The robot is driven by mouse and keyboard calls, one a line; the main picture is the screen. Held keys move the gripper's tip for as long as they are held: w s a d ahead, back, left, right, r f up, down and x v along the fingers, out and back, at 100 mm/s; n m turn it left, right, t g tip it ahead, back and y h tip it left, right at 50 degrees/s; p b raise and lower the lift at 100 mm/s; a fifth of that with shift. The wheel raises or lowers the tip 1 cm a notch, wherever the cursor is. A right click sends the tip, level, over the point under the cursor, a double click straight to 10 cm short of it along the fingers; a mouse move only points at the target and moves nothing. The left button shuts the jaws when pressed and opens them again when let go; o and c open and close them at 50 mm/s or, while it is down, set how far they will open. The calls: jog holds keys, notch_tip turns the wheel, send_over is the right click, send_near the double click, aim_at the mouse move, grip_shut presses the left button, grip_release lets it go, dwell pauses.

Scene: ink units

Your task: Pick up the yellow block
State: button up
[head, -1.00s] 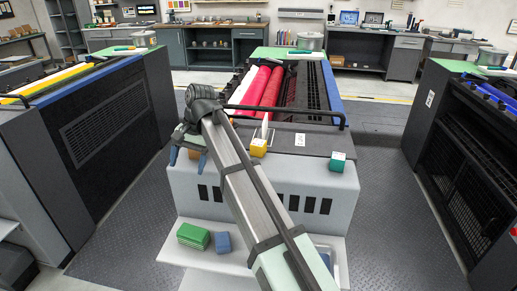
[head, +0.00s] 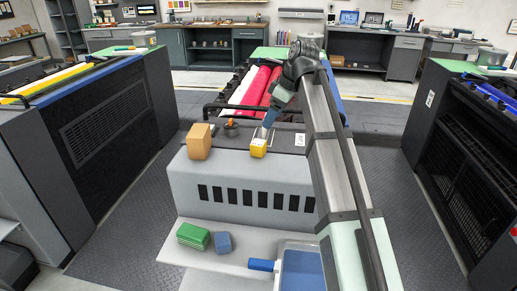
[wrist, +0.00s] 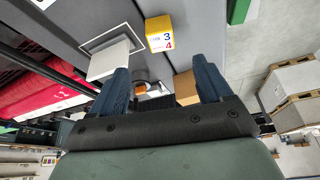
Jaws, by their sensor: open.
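The yellow block (head: 259,148) sits on the front top edge of the grey press unit. In the wrist view the yellow block (wrist: 159,34) shows printed digits and lies beyond the fingertips, near the middle top. My gripper (head: 268,124) is just behind and above the block in the head view, pointing down. In the wrist view my gripper (wrist: 163,73) has its two blue fingers wide apart, with nothing held between them. The block appears apart from the fingers.
A white upright piece (wrist: 110,60) stands close to the left finger. An orange-brown box (head: 198,142) and a small dark cup (head: 231,129) are left of the block. Red rollers (head: 256,88) lie behind. A green stack (head: 193,236) and blue block (head: 223,242) sit on the lower shelf.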

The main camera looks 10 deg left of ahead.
aim_at(260, 142)
jog(key=x, duration=0.8)
jog(key=shift+w+d+f, duration=0.1)
jog(key=shift+d+f, duration=0.1)
jog(key=shift+d, duration=0.05)
jog(key=shift+s+a+x, duration=0.1)
jog(key=shift+s+x, duration=0.05)
jog(key=shift+x, duration=1.2)
jog(key=shift+s+a+x, duration=0.1)
jog(key=shift+a+x, duration=0.05)
jog(key=shift+x, duration=1.2)
jog(key=shift+r, duration=0.15)
jog(key=c, duration=1)
